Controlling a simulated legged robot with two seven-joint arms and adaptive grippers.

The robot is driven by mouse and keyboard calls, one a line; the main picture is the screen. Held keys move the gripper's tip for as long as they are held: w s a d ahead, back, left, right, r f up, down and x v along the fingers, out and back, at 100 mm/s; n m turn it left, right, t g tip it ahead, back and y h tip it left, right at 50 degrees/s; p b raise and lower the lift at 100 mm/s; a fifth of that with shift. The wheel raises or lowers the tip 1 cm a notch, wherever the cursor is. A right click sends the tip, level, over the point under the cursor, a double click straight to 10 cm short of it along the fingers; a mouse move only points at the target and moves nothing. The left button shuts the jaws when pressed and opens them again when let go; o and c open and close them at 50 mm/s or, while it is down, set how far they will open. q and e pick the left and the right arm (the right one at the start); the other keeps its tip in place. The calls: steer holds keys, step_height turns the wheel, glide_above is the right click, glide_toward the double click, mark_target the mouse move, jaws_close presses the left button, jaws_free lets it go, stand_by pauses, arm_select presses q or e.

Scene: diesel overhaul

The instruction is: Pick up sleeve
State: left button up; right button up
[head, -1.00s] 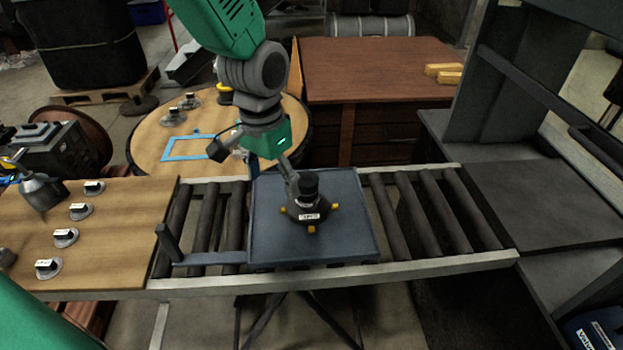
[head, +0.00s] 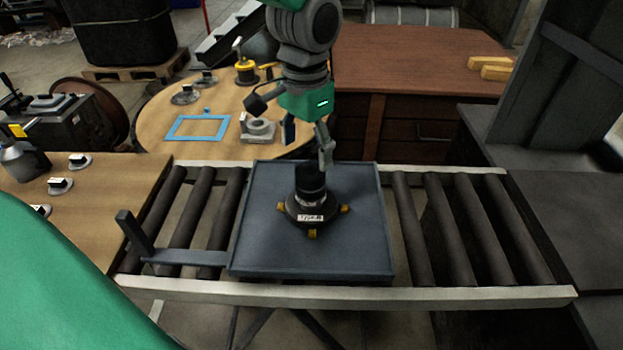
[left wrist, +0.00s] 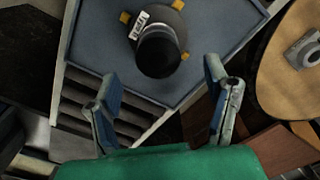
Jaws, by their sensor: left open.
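A dark upright cylindrical part, which looks like the sleeve (head: 310,184), stands on a flanged black base with yellow tabs and a white label. It is on the blue-grey tray (head: 262,245). My left gripper (head: 306,142) is open and empty, just above and behind the top of this part in the head view, its fingers pointing down. In the left wrist view, the part (left wrist: 160,52) lies beyond the open fingers of the gripper (left wrist: 162,75), between their lines, with a gap. My right gripper is not in view.
The tray sits on a roller conveyor (head: 420,230) with a light metal rail. A wooden bench (head: 110,200) with several small parts stands at left. A round table (head: 160,128) with a blue frame (head: 198,127) and a brown cabinet (head: 410,60) stand behind.

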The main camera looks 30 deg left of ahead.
mark_target(310, 171)
arm_select(q)
steer(key=f, duration=0.8)
steer(key=shift+w+d+f+b, duration=0.2)
steer(key=shift+w+d+b, duration=0.05)
steer(key=shift+w+b, duration=0.1)
steer(key=shift+s, duration=0.1)
steer(key=c, duration=1.5)
